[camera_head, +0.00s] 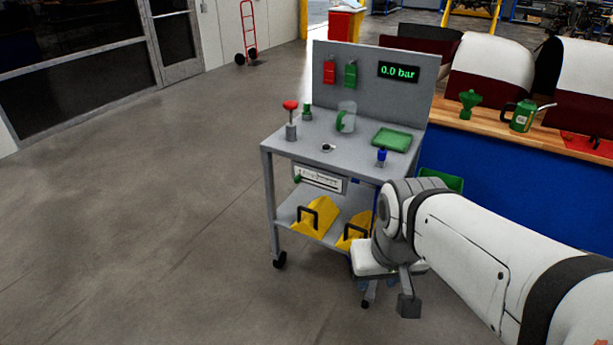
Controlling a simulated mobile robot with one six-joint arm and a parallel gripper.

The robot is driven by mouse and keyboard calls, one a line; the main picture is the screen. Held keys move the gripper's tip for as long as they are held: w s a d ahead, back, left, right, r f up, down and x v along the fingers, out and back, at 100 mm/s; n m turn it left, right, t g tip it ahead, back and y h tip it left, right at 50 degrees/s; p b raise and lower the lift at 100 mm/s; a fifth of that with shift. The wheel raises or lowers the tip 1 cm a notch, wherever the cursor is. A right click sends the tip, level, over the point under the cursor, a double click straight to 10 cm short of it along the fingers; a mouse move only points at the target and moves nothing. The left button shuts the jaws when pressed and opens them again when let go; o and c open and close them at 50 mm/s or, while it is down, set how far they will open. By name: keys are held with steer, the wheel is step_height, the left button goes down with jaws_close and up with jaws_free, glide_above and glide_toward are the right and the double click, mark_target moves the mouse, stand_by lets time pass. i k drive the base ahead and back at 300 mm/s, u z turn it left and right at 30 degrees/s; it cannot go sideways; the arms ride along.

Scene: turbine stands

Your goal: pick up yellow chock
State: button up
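Two yellow chocks with dark handles rest on the lower shelf of a grey cart. The left chock (316,217) shows almost whole. The right chock (353,229) is partly covered by my arm. My gripper (400,292) is at the front right of the cart, to the right of and nearer than the chocks. A grey finger points down from it, and the rest of the gripper is hidden by its own body, so its opening does not show. I see no chock in it.
The cart (268,164) has a top holding a red-knobbed valve (290,113), a clear jug (346,116), a green tray (391,139) and a blue-topped item (382,155). A blue workbench (500,178) stands at the right. The floor left of the cart is clear.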

mark_target(316, 218)
steer(key=z, duration=0.25)
steer(key=k, duration=0.3)
steer(key=u, duration=0.95)
steer(key=i, duration=1.85)
steer(key=z, duration=0.25)
